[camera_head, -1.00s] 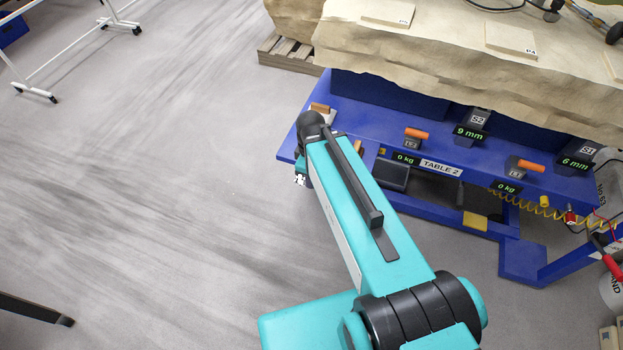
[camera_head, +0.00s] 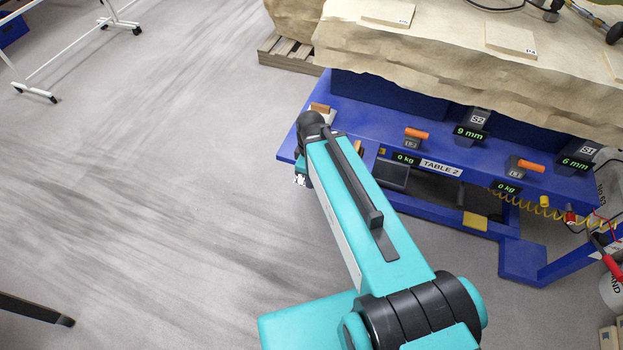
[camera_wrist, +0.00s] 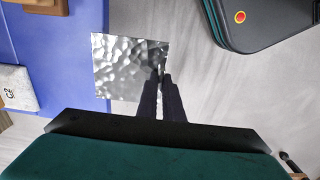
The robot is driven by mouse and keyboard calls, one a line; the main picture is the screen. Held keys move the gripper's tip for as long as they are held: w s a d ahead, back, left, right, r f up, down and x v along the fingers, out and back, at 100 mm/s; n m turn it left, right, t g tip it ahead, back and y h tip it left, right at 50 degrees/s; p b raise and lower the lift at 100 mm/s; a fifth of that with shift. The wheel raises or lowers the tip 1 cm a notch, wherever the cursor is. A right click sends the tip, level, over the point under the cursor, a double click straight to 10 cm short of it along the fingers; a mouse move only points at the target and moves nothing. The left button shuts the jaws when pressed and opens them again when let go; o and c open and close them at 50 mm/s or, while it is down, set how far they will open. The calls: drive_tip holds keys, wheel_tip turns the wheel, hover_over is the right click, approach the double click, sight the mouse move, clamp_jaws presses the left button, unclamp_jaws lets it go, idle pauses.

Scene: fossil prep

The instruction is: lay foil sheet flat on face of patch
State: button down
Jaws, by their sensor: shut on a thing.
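A crinkled silver foil sheet (camera_wrist: 122,70) is in the wrist view, roughly square and shiny. My gripper (camera_wrist: 162,74) is shut on its right side, with both dark fingers over the sheet. The sheet lies over the boundary between blue table and grey floor in the picture; its height above them is unclear. A pale block marked C2 (camera_wrist: 16,88) is at the left edge of the wrist view, on the blue surface. In the head view, pale slabs (camera_head: 510,40) (camera_head: 388,12) lie on top of a large tan block. I cannot tell which piece is the patch.
The blue table (camera_head: 480,165), labelled TABLE 2, carries orange-handled controls and displays. The big tan block (camera_head: 430,75) overhangs it. A pallet (camera_head: 290,52) stands behind. A brown wooden piece (camera_wrist: 45,5) is at the wrist view's upper left. The floor at left is open.

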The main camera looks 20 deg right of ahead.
drive_tip(key=shift+r, duration=0.1)
idle(0.4)
drive_tip(key=shift+w+r, duration=0.4)
drive_tip(key=shift+w, duration=0.1)
drive_tip(key=w+r+m, duration=0.2)
drive_tip(key=w+r, duration=0.3)
drive_tip(key=r, duration=0.6)
drive_tip(key=w+r+m, duration=0.3)
drive_tip(key=w+r, duration=0.2)
drive_tip(key=r, duration=0.7)
drive_tip(key=shift+w+d, duration=0.15)
drive_tip(key=shift+w, duration=0.25)
